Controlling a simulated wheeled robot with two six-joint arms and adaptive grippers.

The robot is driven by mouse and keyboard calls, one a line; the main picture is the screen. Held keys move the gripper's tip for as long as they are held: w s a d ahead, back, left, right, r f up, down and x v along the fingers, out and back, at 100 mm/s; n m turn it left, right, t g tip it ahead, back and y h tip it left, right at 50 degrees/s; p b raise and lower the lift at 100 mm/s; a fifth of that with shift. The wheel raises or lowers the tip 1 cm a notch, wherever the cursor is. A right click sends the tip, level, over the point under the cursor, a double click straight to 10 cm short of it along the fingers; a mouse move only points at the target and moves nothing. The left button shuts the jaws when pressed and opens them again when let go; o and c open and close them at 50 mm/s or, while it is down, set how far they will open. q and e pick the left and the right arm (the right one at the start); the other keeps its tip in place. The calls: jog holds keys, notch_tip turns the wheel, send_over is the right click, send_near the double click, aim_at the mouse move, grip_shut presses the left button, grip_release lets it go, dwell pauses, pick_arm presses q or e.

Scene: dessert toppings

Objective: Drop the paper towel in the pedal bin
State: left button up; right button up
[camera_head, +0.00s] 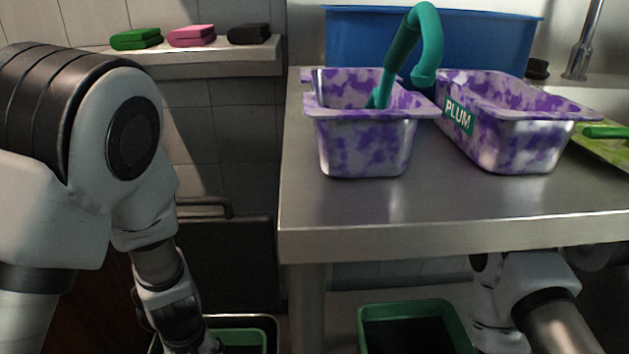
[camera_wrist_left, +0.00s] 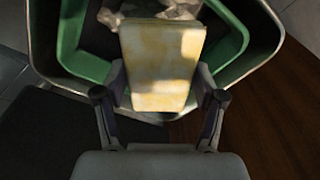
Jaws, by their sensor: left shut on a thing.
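The paper towel, a pale yellow folded rectangle (camera_wrist_left: 163,60), is between the fingers of my left gripper (camera_wrist_left: 160,88) in the left wrist view. The gripper is shut on it. Towel and gripper are over the opening of the pedal bin, whose green inner rim (camera_wrist_left: 232,50) and dark outer rim show around them. In the head view the bin's green rim (camera_head: 268,327) shows at the bottom edge, partly behind my left arm, and the towel cannot be made out. My right arm is at the lower right, its gripper out of view.
Crumpled pale waste (camera_wrist_left: 160,12) lies in the bin. A second green-rimmed container (camera_head: 405,308) stands under the steel counter (camera_head: 400,215). On the counter are a purple-mottled tub (camera_head: 365,150) with a teal handle and a PLUM tub (camera_head: 520,130). Sponges (camera_head: 192,36) lie on the shelf.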

pick_arm(q)
jog(key=o, duration=1.3)
jog(key=shift+r, duration=0.15)
jog(key=r, duration=0.7)
jog(key=s+r, duration=0.1)
jog(key=r, duration=0.3)
jog(key=shift+s+d+r, duration=0.1)
jog(key=shift+d+r, duration=0.25)
jog(key=shift+d, duration=0.05)
